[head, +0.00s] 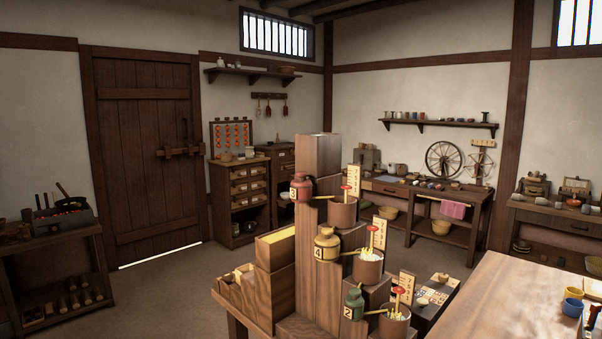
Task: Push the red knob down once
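No single red knob stands out. Small red pieces show on a stepped wooden stand (322,270) at centre: an upper one (346,188) by the top cup, a middle one (373,228), and a lower one (397,291), each near a yellow stem. A dark red jar (300,188) marked 3 sits at the top step, a yellowish jar (326,244) marked 4 on the middle step and a green jar (353,303) marked 2 on the low step. I cannot tell which red piece is the knob. Neither gripper is in view.
Brown cups (367,268) stand beside the jars on the stand. A wooden table (500,305) fills the lower right, mostly bare, with a yellow cup (572,292) and blue cup (572,308). The floor (170,290) at left is clear before a closed door (145,150).

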